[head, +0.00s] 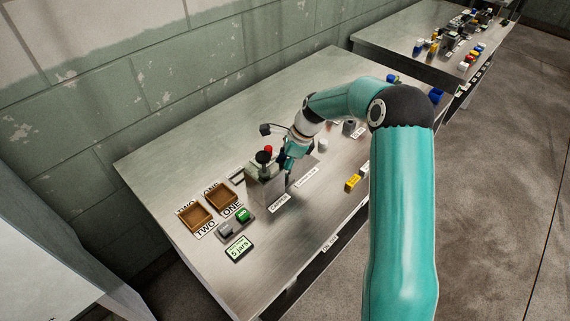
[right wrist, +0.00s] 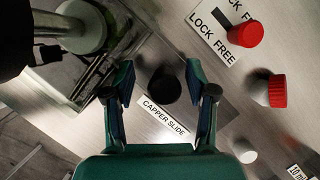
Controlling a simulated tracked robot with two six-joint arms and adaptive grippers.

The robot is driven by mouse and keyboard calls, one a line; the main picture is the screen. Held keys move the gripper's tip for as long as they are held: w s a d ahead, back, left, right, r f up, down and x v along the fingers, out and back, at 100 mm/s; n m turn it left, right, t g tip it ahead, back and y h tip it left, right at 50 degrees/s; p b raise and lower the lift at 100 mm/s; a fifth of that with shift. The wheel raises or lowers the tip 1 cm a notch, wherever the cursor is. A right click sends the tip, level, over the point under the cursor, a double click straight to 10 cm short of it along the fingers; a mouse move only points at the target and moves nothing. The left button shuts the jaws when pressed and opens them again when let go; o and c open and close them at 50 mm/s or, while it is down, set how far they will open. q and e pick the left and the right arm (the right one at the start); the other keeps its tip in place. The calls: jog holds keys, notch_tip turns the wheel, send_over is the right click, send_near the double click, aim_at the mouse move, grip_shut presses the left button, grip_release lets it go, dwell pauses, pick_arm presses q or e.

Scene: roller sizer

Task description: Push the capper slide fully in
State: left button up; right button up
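The capper (head: 265,188) is a grey metal box with a black knob and a red knob on top, near the middle of the bench in the head view. A "CAPPER SLIDE" label (right wrist: 165,117) lies on the metal in the right wrist view. A round black knob (right wrist: 165,86) stands just above that label. My right gripper (right wrist: 160,72) is open, with one finger on each side of the black knob and a visible gap on both sides. In the head view my right gripper (head: 286,160) is at the capper's right side. My left gripper is not in view.
A red knob (right wrist: 244,34) sits by a "LOCK FREE" label. A red-capped jar (right wrist: 272,91) and a white cap (right wrist: 245,151) are nearby. Brown trays (head: 221,201) and a green button (head: 243,215) are left of the capper. The front bench edge is mostly clear.

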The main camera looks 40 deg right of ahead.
jog(key=shift+d, duration=0.15)
jog(key=shift+s+d+r, duration=0.1)
jog(key=shift+d+r, duration=0.05)
jog(key=shift+r, duration=0.35)
jog(key=v, duration=1)
jog(key=shift+s+r, duration=0.2)
jog(key=shift+r, duration=0.15)
